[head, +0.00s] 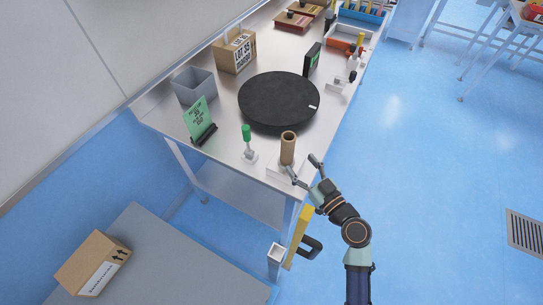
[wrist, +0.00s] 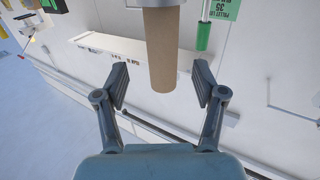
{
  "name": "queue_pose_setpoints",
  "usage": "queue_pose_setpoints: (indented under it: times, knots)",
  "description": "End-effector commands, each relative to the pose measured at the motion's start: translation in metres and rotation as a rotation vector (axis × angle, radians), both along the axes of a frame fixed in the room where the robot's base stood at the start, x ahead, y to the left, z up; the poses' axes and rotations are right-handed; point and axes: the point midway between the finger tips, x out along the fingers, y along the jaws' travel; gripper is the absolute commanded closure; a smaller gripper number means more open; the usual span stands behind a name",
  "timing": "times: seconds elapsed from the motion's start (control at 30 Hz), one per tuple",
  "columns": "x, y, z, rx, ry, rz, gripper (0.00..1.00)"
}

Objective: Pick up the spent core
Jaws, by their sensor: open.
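The spent core is a brown cardboard tube (head: 287,148) standing upright near the front corner of the metal table. It also shows in the wrist view (wrist: 161,50), between the two fingers and a little beyond their tips. My gripper (head: 304,170) is open and empty, just to the right of the tube at the table's edge. In the wrist view my gripper (wrist: 162,85) has a finger on each side of the tube, with a gap on both sides. The base of the tube stands by a white labelled plate or block (wrist: 105,45).
A green-topped stand (head: 247,140) is left of the tube, with a green sign (head: 198,118) beyond it. A black round turntable (head: 279,101) lies behind. A grey bin (head: 193,85) and a cardboard box (head: 235,52) stand further back. A yellow part (head: 299,235) hangs below the table edge.

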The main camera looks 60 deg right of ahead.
Motion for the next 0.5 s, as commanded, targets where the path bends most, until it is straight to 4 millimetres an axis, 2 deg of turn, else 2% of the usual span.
queue_pose_setpoints:
  times: [0.4, 0.5]
  knots:
    - [0.027, -0.013, 0.002, 0.001, 0.0, 0.003, 0.3]
    - [0.044, -0.018, 0.002, 0.0, 0.0, 0.006, 0.3]
